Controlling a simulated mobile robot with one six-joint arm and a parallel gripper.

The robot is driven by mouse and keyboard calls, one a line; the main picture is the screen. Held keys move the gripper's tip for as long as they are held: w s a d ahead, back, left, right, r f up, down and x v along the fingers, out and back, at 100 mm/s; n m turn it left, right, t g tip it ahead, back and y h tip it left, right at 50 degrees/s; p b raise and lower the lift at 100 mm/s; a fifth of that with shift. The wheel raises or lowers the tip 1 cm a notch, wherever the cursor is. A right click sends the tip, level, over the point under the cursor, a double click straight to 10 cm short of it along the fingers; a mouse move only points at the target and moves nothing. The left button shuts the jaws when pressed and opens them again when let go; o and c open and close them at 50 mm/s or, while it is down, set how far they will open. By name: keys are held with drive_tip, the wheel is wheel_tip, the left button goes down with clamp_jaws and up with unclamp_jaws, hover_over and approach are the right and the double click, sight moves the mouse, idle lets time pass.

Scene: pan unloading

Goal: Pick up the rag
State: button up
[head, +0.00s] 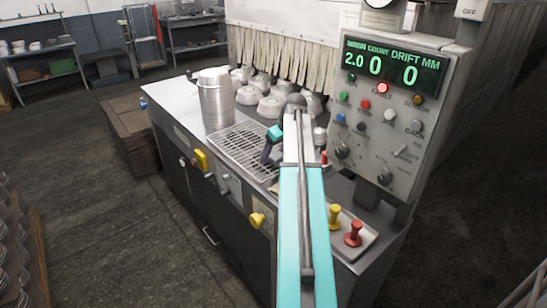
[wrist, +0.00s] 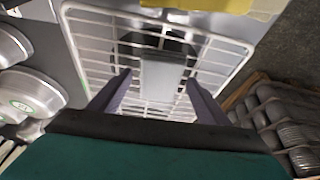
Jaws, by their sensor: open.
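I cannot tell for sure which thing is the rag. A pale yellow, flat-looking piece (wrist: 240,8) is cut off by the top edge of the wrist view, beyond the rack. In the head view a yellow piece (head: 201,160) sits at the machine's front edge, left of the rack. My gripper (head: 265,157) is over the wire rack (head: 238,148), its fingers apart. In the wrist view my gripper (wrist: 157,88) is open above the rack (wrist: 85,40). A light grey rectangle (wrist: 160,75) shows between the fingers; I cannot tell whether it lies on or below the wires.
A metal canister (head: 216,100) stands left of the rack. Several pale pans (head: 270,105) sit behind it, also at the left of the wrist view (wrist: 28,93). A control panel (head: 390,110) rises at the right. Stacked dark bowls (wrist: 280,115) stand off the machine.

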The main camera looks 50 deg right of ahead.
sight(272, 152)
drive_tip(key=c, duration=1.1)
drive_tip(key=shift+c, duration=0.2)
drive_tip(key=shift+r, duration=0.2)
drive_tip(key=shift+r+b, duration=0.65)
drive_tip(key=shift+r, duration=0.7)
drive_tip(key=shift+s+r, duration=0.1)
drive_tip(key=shift+r, duration=0.1)
drive_tip(key=s+a+b, duration=0.1)
drive_tip(key=s+a, duration=0.2)
drive_tip(key=s+a+r+b, duration=0.1)
drive_tip(key=s+a, duration=0.3)
drive_tip(key=s+a+b, duration=0.1)
drive_tip(key=s+a, duration=0.3)
drive_tip(key=shift+s+a+r, duration=0.1)
drive_tip(key=shift+r, duration=0.15)
